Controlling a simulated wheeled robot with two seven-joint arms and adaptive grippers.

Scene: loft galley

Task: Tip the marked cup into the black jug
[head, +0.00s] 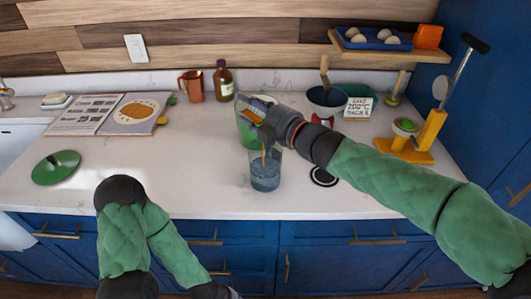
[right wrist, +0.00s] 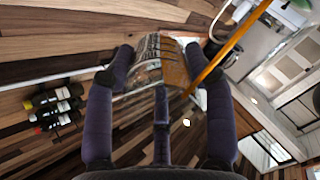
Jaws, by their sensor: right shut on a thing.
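My right gripper (head: 257,116) is shut on the marked cup (head: 251,114), holding it tipped above the counter. In the right wrist view the cup (right wrist: 147,72) is clear, with dark marks and amber liquid inside, between the fingers (right wrist: 163,88). A thin amber stream (head: 263,156) runs from the cup down into a dark, see-through jug (head: 265,178), which I take for the black jug. The jug stands upright below the cup, near the counter's front. My left arm is low at the left; its gripper is out of frame.
A black ring (head: 323,177) lies right of the jug. A scale with a dark bowl (head: 326,97) stands behind my right arm. An open book (head: 108,114) and a green disc (head: 56,167) lie left.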

